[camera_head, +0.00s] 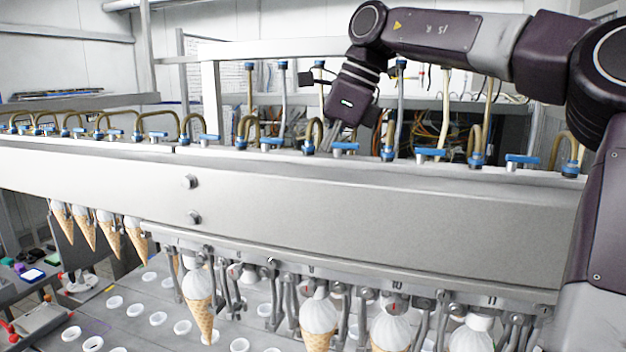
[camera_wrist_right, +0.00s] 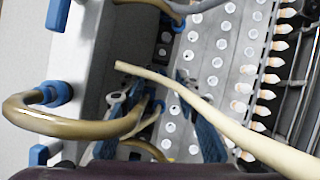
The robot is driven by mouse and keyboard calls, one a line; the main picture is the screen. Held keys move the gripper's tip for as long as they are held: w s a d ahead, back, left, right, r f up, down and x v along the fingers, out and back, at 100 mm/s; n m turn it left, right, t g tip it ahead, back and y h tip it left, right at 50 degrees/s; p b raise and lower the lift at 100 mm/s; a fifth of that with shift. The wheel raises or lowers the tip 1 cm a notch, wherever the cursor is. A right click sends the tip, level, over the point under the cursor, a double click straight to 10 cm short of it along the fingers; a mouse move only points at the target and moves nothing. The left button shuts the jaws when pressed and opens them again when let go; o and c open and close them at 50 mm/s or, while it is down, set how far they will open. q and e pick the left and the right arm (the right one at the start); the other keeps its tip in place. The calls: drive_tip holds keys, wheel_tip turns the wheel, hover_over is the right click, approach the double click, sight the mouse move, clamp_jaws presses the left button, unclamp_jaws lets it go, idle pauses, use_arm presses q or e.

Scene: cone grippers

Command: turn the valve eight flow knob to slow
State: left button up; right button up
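A row of blue flow knobs runs along the top of the long metal beam, including a blue knob (camera_head: 345,147) beneath my right gripper and another blue knob (camera_head: 271,142) to its left. Contact cannot be told. My left gripper is not in view.
Curved tan hoses (camera_head: 312,134) rise from blue fittings along the beam (camera_head: 380,205). A pale hose (camera_wrist_right: 225,125) crosses the wrist view close to the fingers. Cones (camera_head: 200,305) hang below the beam over a perforated conveyor (camera_head: 150,340).

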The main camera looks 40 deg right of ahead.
drive_tip(key=shift+w, duration=0.1)
drive_tip(key=shift+c, duration=0.4)
clamp_jaws()
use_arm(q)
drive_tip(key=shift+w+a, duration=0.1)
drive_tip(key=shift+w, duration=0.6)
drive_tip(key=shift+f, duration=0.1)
use_arm(e)
drive_tip(key=shift+f, duration=0.1)
drive_tip(key=m+h+b, duration=0.1)
drive_tip(key=m, duration=0.1)
drive_tip(key=shift+a+m+b, duration=0.1)
drive_tip(key=shift+m+b, duration=0.2)
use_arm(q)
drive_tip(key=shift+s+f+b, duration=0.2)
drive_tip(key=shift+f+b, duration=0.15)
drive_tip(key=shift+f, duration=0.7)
use_arm(e)
drive_tip(key=shift+a+m+t+h, duration=0.1)
drive_tip(key=shift+m+t+h, duration=0.3)
drive_tip(key=shift+m, duration=0.6)
drive_tip(key=shift+o, duration=0.4)
unclamp_jaws()
